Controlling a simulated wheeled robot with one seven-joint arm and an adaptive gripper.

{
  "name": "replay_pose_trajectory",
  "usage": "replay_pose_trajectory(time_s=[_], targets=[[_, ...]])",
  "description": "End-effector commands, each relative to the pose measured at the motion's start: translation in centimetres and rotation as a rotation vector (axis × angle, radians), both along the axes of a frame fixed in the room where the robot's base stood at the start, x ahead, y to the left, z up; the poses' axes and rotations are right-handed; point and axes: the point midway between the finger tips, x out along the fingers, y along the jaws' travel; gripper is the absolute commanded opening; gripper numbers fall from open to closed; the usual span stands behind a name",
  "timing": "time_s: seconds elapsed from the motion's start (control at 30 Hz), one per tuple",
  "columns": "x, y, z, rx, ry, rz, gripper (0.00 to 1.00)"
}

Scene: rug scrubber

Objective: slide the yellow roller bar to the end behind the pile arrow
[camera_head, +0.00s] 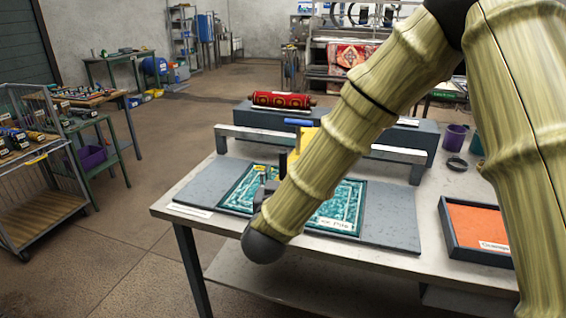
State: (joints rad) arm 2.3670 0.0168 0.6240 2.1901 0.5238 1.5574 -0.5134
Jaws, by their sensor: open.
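A yellow block (304,139) with a blue bar (298,122) across its top shows just behind my arm. It looks like part of the yellow roller bar; the rest is hidden by the arm. A teal patterned rug (236,196) lies on a grey board on the table. A white label (335,224) lies at the rug's near edge, its print too small to read surely. I cannot make out the pile arrow. My gripper (266,186) is a small grey shape over the rug's left part, partly hidden by my arm. It is open; I cannot tell whether it touches anything.
A grey rail (250,133) spans the back of the board on end supports. Behind it a red roll (281,100) lies on a grey block. An orange-floored tray (478,228) stands at the right, with a purple cup (454,138) behind.

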Motion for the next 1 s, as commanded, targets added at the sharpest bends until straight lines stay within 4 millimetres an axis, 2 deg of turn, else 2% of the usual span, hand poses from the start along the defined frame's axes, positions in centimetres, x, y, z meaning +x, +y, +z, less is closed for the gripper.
replay_pose_trajectory(time_s=[0.3, 0.5, 0.93, 1.0], targets=[[5.1, -0.7, 0.1, 0.002, 0.001, -0.001, 0.42], [7.2, -0.9, 0.0, 0.002, 0.001, 0.0, 0.42], [7.9, -1.0, -0.1, 0.001, 0.001, 0.0, 0.42], [7.9, -1.0, -0.1, 0.001, 0.001, 0.0, 0.3]])
